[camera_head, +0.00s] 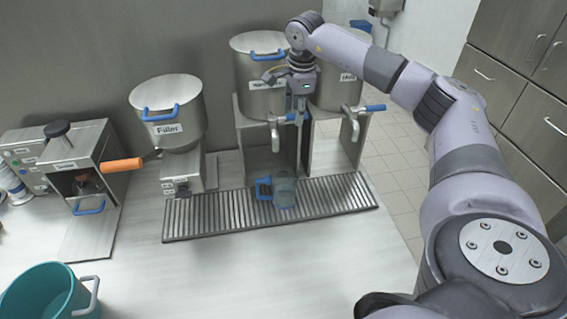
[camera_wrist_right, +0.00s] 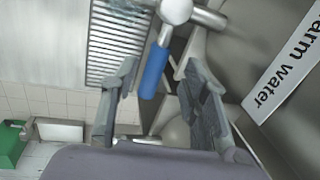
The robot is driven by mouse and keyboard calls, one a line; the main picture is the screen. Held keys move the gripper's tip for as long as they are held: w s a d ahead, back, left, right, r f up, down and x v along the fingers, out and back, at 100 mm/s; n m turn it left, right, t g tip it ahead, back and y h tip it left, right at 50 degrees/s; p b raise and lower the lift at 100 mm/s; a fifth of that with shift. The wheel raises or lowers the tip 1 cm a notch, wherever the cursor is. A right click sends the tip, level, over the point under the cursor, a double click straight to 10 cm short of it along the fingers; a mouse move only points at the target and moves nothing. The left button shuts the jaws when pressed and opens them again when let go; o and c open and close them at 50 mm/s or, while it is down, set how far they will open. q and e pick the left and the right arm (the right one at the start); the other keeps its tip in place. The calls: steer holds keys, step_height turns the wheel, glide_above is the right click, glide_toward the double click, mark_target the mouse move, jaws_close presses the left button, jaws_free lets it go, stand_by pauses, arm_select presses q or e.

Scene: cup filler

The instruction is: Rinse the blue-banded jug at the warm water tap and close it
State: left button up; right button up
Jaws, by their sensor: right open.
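The jug (camera_head: 284,191), bluish and see-through with a blue handle (camera_head: 264,188), stands on the slatted drip grate below the middle tank's tap. The warm water tap (camera_head: 274,137) is on the middle tank (camera_head: 262,62); the wrist view shows its "warm water" label (camera_wrist_right: 284,68). My right gripper (camera_head: 300,112) is open at this tap's lever. In the right wrist view, the blue lever (camera_wrist_right: 154,72) appears between the spread fingers, with gaps on both sides. Whether water runs is not clear. My left gripper is not in view.
The drip grate (camera_head: 215,215) lies across the counter. Another tap with a blue lever (camera_head: 376,107) is on the right tank. A "Filler" tank (camera_head: 168,108) and a machine with an orange handle (camera_head: 122,165) stand left. A teal bucket (camera_head: 40,295) is at front left. The front counter is clear.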

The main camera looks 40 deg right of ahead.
step_height(320, 180, up, 12)
steer(key=s, duration=0.2)
steer(key=shift+a, duration=0.45)
steer(key=shift+s+f, duration=0.15)
stand_by(0.5)
